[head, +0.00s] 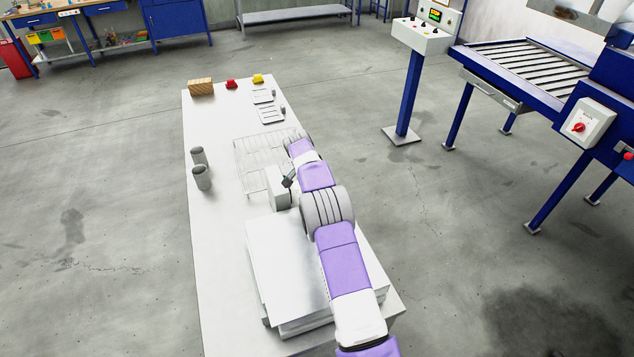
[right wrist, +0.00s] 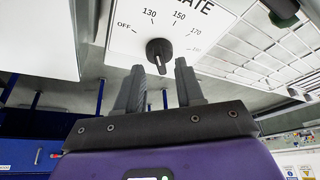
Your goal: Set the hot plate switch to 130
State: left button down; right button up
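In the right wrist view, the black switch knob (right wrist: 159,53) sits on the white face of the hot plate's control box (right wrist: 200,25). The face shows the marks OFF, 130, 150, 170 and a fainter last one. I cannot make out which mark the knob points at. My right gripper (right wrist: 160,68) is open, its two grey fingers apart, with the knob framed just beyond the tips. Contact is not visible. In the head view, the control box (head: 279,188) stands beside the white hot plate (head: 280,265), and my right arm hides the knob and gripper. My left gripper is not in view.
A wire rack (head: 262,150) lies beyond the control box on the white table (head: 215,240). A wooden block (head: 201,87) and red and yellow items sit at the far end. A blue roller conveyor (head: 530,75) stands right.

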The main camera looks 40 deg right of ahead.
jog(key=v, duration=0.5)
jog(key=shift+s, duration=0.1)
dwell(0.4)
